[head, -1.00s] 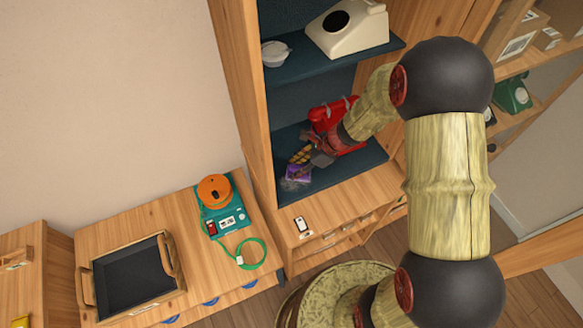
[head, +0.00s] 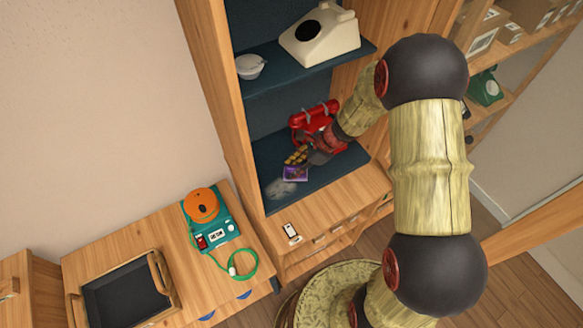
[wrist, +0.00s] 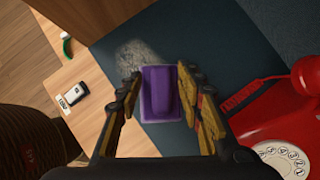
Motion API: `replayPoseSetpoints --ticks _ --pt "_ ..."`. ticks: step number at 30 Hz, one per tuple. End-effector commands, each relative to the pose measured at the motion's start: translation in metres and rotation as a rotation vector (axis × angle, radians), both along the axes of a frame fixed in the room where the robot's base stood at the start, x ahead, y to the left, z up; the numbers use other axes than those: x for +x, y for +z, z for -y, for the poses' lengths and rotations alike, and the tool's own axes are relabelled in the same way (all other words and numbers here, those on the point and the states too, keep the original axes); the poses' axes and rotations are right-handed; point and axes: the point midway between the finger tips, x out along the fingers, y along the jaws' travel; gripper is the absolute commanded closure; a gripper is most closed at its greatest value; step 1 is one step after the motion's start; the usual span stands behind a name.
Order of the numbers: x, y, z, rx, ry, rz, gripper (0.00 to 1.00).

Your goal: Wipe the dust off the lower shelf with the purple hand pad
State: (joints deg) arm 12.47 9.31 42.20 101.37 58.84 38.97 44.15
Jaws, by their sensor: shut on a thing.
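The purple hand pad (wrist: 160,92) is between my gripper's fingers (wrist: 160,98) in the wrist view, and the gripper is shut on it. In the head view the purple pad (head: 296,173) shows at the lower shelf (head: 321,191), below my gripper (head: 297,160). A pale grey dust patch (head: 281,188) lies on the dark blue lower shelf, left of the pad. The dust (wrist: 138,58) also shows in the wrist view, just beyond the pad near the shelf's front edge. I cannot tell whether the pad presses on the shelf.
A red dial phone (head: 318,122) stands on the lower shelf, close to my gripper's right in the wrist view (wrist: 285,125). The upper shelf (head: 285,76) holds a cream phone (head: 322,38) and a white bowl (head: 250,66). A small white-and-black device (head: 291,233) lies on the wooden ledge in front.

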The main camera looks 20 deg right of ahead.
Motion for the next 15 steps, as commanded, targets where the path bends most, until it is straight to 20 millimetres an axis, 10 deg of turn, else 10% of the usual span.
replayPoseSetpoints --ticks 15 --pt "-0.01 0.001 -0.033 0.0 0.002 -0.001 1.0"
